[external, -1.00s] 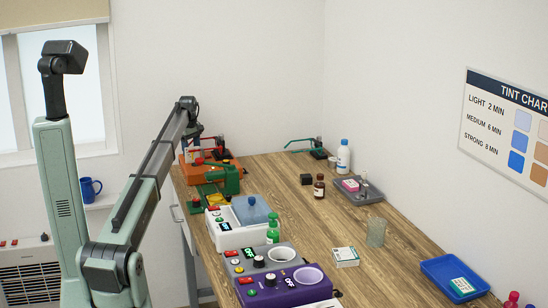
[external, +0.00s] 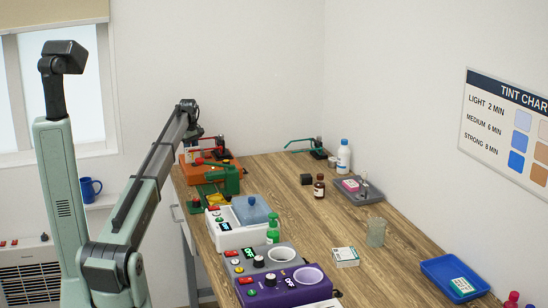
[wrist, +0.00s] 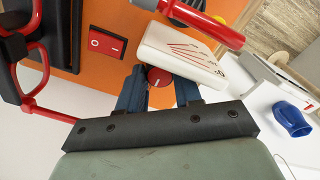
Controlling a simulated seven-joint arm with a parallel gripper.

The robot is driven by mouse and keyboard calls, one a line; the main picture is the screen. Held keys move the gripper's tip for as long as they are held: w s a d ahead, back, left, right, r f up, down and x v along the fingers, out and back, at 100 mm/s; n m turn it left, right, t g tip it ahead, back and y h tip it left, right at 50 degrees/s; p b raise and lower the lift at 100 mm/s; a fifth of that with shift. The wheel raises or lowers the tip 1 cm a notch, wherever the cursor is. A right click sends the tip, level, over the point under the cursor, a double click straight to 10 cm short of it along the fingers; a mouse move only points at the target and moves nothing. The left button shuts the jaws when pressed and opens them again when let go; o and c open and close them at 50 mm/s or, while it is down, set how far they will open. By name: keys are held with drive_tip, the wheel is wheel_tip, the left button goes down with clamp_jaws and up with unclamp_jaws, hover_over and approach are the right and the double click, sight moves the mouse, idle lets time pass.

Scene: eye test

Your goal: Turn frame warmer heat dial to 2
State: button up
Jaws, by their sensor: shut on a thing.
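The orange frame warmer (external: 184,169) stands at the far left end of the bench in the external view. Its orange face (wrist: 112,20) fills the upper left of the wrist view. A small round red dial (wrist: 159,76) sits between the two blue fingers of my gripper (wrist: 160,88), and they are shut on it. A white plate (wrist: 182,48) with fanned red lines lies just beyond the dial; its numbers and the dial's setting are too small to read. In the external view my gripper (external: 196,152) is over the warmer, with its fingers hard to make out.
A red rocker switch (wrist: 108,43) lies left of the dial. A red-handled tool (wrist: 205,20) crosses above the plate, and a red frame (wrist: 38,60) stands at left. A green device (external: 228,180) stands close in front of the warmer.

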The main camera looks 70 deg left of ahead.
drive_tip(key=shift+c, duration=0.7)
drive_tip(key=shift+m, duration=0.3)
drive_tip(key=m, duration=0.4)
drive_tip(key=shift+m, duration=0.3)
drive_tip(key=m, duration=1.2)
drive_tip(key=shift+s+a+m+h, duration=0.1)
drive_tip(key=shift+m+h, duration=0.2)
drive_tip(key=m, duration=0.5)
drive_tip(key=shift+m, duration=0.4)
